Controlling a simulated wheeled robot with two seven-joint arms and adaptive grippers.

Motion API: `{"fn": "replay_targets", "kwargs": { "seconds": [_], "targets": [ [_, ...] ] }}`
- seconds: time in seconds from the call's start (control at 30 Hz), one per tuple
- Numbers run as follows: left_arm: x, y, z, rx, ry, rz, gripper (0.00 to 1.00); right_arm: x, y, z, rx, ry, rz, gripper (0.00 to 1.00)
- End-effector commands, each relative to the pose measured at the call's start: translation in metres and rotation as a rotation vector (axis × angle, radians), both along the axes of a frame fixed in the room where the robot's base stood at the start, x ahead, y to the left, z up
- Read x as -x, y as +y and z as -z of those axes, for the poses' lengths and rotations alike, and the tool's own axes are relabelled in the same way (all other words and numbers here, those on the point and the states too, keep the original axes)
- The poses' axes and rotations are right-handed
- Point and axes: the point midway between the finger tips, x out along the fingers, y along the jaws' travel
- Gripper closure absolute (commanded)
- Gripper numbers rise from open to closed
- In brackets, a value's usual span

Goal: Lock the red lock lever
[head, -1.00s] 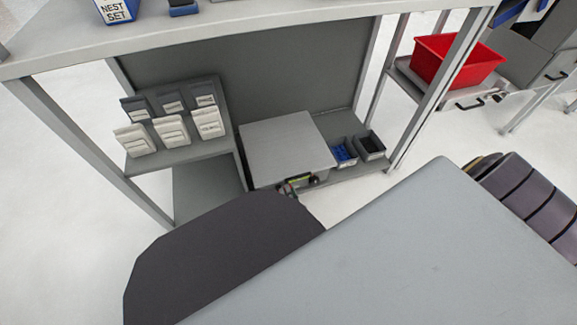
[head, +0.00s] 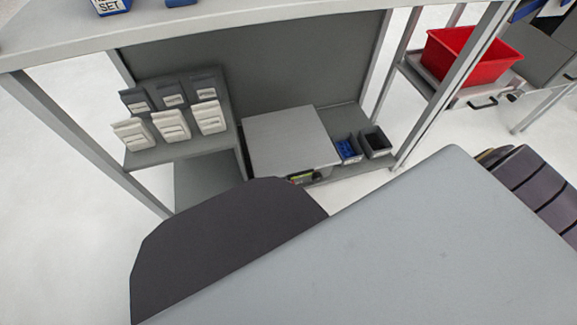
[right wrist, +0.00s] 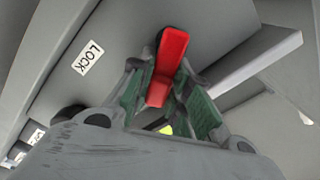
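In the right wrist view the red lock lever (right wrist: 169,62) stands out from a grey panel (right wrist: 125,30). A white LOCK label (right wrist: 88,57) is on that panel, left of the lever. My right gripper (right wrist: 168,104) has its two green-padded fingers on either side of the lever's near end. The fingers are apart, with a gap showing beside the lever; no firm grip shows. In the head view my own dark arm link hides the right gripper and most of the front of a grey box (head: 290,140). My left gripper is in neither view.
The grey box sits on the low shelf of a metal workbench (head: 240,28). Blue (head: 348,150) and dark (head: 376,141) bins stand to its right. White and dark holders (head: 170,125) stand on a shelf to its left. A red tub (head: 470,57) is farther right.

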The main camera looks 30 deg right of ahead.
Motion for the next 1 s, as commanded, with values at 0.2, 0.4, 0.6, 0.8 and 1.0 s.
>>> {"fn": "replay_targets", "kwargs": {
  "seconds": [0.2,0.4,0.6,0.8,1.0],
  "targets": [
    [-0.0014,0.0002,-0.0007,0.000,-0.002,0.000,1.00,-0.0001,-0.0002,0.0001,-0.001,0.000,0.000,1.00],
    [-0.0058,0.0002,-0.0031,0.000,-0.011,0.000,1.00,-0.0001,-0.0005,0.0006,-0.018,-0.004,0.000,1.00],
    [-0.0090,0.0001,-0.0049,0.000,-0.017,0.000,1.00,-0.0003,-0.0016,0.0020,-0.068,-0.017,0.001,1.00],
    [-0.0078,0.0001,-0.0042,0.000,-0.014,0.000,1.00,0.0001,-0.0028,0.0050,-0.156,-0.037,0.000,1.00],
    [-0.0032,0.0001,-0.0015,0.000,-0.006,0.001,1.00,0.0002,-0.0044,0.0089,-0.267,-0.064,0.000,1.00]
  ]
}}
